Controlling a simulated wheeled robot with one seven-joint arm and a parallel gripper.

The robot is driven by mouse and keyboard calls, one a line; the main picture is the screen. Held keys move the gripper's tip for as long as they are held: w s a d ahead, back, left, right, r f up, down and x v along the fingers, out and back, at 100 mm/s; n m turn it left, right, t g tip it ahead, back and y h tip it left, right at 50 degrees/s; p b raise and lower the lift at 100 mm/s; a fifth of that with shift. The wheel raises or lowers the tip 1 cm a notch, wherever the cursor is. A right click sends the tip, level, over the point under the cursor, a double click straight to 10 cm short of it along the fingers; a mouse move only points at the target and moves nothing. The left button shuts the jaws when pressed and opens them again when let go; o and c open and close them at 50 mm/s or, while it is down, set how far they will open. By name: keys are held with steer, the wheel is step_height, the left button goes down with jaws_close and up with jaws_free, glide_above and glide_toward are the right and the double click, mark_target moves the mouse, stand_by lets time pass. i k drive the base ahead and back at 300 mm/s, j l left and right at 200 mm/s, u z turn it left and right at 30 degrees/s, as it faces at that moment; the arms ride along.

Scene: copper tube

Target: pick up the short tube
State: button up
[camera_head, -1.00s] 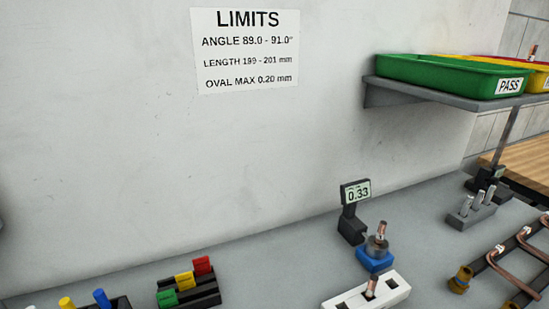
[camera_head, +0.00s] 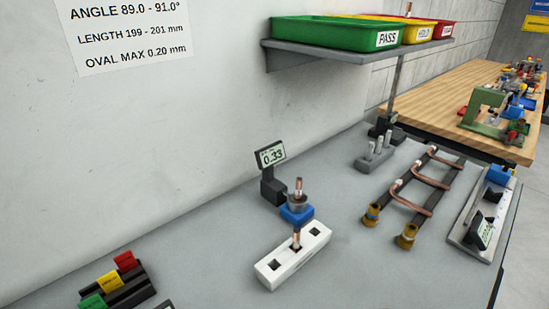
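One short tube (camera_head: 298,187) stands upright in the blue-based gauge (camera_head: 297,213), whose display (camera_head: 270,154) reads 0.33. The other short tube (camera_head: 296,238) stands upright in a white block (camera_head: 285,268), with empty square holes on either side of it. I cannot tell which of the two the task means. The lower ends of both are hidden in their holders. My gripper is not in view.
Bent copper tubes (camera_head: 416,202) lie on a dark rack with brass ends at right. Behind are a grey peg block (camera_head: 375,156) and a shelf (camera_head: 315,54) with PASS, HOLD and red trays. Coloured tags (camera_head: 109,281) sit front left. Bench left of the gauge is clear.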

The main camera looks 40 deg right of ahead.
mark_target(300, 180)
steer(key=z, duration=1.35)
steer(key=l+u, duration=0.1)
steer(key=u, duration=0.35)
steer(key=l+u, duration=0.1)
steer(key=u, duration=0.35)
steer(key=l+u, duration=0.1)
steer(key=u, duration=0.35)
steer(key=k+l+u, duration=0.1)
steer(key=u, duration=0.35)
steer(key=k+l+u, duration=0.15)
steer(key=k+l, duration=0.4)
